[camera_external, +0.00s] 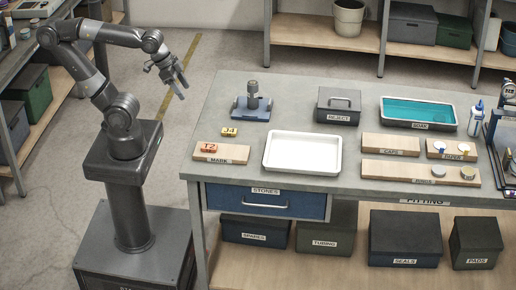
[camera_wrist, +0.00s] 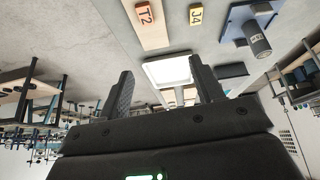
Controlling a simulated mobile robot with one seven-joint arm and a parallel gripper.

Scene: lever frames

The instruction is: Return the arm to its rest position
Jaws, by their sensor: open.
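My gripper (camera_external: 178,83) is open and empty in the external view. It hangs in the air left of the table, above the floor, with my arm bent up and over from its column. In the wrist view my two dark fingers (camera_wrist: 165,90) stand wide apart with nothing between them. The table (camera_external: 240,95) lies to the right of my gripper, apart from it.
On the table are an orange T2 block (camera_external: 209,147), a yellow J4 block (camera_external: 229,132), a blue-based fixture (camera_external: 252,107), a white tray (camera_external: 301,168), a REJECT box (camera_external: 338,117) and a teal SOAK tray (camera_external: 456,127). Shelves stand at left and back. Floor around me is clear.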

